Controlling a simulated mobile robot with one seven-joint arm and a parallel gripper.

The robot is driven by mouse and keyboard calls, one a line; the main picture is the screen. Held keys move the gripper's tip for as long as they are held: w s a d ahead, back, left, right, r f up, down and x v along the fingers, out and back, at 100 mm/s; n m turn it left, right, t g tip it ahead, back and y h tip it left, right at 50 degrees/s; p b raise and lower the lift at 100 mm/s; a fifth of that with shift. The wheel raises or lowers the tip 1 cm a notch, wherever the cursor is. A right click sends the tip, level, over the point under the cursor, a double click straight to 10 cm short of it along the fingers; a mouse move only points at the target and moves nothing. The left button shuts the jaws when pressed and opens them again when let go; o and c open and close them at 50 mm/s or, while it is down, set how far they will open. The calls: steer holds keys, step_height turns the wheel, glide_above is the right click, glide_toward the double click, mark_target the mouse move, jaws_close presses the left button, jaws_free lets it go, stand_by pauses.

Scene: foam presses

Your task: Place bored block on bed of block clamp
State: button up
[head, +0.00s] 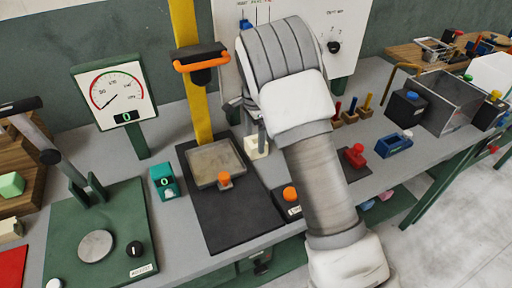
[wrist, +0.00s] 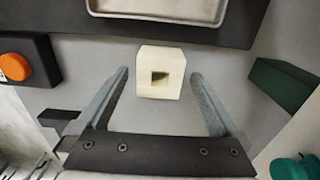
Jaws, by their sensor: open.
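The cream bored block (wrist: 160,88) has a dark square hole in its near face. It stands on the grey bench beside a black base plate. It also shows in the head view (head: 258,149), partly hidden by my gripper. My gripper (wrist: 160,75) is open, with one finger on each side of the block in the picture and a gap at both sides. Whether the fingertips are down at block height is unclear. A grey metal bed (head: 207,178) with a raised rim lies on the black base under a yellow column.
The yellow column (head: 194,110) carries an orange-handled head above the bed. A black box with an orange button (head: 290,195) stands right of the base. A green press with a round plate (head: 95,246) is at left. A red item (head: 355,156) and a blue holder (head: 394,145) stand right.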

step_height(320, 180, down, 2)
steer(key=shift+f, duration=0.1)
steer(key=c, duration=1.5)
